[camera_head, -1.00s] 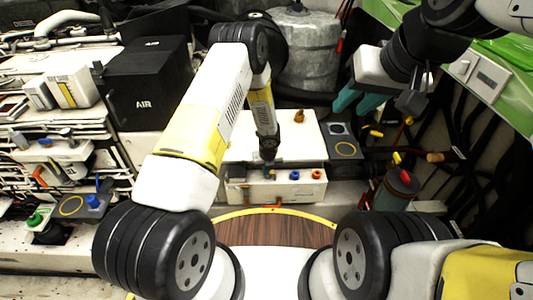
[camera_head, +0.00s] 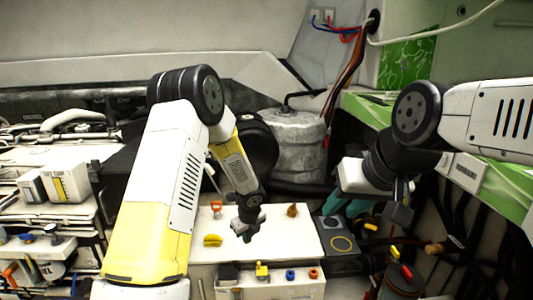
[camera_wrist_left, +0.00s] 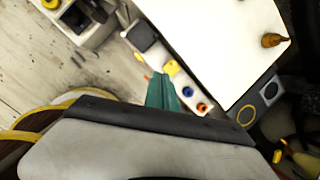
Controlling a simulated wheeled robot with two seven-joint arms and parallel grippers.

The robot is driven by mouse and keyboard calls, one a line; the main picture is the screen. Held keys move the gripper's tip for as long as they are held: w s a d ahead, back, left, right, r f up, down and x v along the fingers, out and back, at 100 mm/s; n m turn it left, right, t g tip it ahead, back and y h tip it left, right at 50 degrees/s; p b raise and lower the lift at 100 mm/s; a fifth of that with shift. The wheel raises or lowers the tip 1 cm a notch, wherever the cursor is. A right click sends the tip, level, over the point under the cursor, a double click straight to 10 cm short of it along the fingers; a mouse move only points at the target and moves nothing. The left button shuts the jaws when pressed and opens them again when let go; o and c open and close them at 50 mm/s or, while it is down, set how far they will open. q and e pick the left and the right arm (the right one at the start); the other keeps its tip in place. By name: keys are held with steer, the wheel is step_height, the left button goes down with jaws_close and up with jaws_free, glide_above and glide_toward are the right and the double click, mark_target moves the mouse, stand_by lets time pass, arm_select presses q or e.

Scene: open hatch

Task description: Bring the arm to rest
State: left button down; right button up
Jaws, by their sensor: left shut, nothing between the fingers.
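My left arm comes in from the left in the head view, its elbow high and its forearm pointing down. My left gripper (camera_head: 245,230) hangs over the white-topped box (camera_head: 282,240), with its fingers together and empty. In the left wrist view its teal fingers (camera_wrist_left: 162,92) are closed side by side, with nothing between them. My right gripper (camera_head: 362,207) is at the right in the head view. Its teal fingers are partly hidden behind my right wrist, and appear apart.
Yellow (camera_head: 212,240), red (camera_head: 216,208) and orange (camera_head: 293,210) pieces are on the white top. Blue and red-orange knobs (camera_head: 313,273) are along its front. A grey tank (camera_head: 293,145) stands behind. A green panel (camera_head: 407,68) and hanging cables are at the right.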

arm_select(q)
steer(key=s+a+r+n, duration=0.3)
steer(key=r+n, duration=0.1)
steer(key=r, duration=0.3)
steer(key=s+a+r+n+t, duration=0.1)
steer(key=s+a+r+n, duration=0.1)
steer(key=r+n, duration=0.4)
steer(key=s+a+r+n, duration=0.3)
steer(key=r, duration=0.5)
steer(key=s+r+n+t+h, duration=0.1)
steer(key=s+r+n, duration=0.5)
steer(key=s, duration=0.4)
steer(key=s+r+n+h, duration=0.2)
steer(key=s+r+n, duration=0.3)
steer(key=s+n, duration=0.3)
steer(key=shift+s+d+r+n+t, duration=0.3)
steer(key=shift+s+d+r+t, duration=0.1)
steer(key=shift+s, duration=0.85)
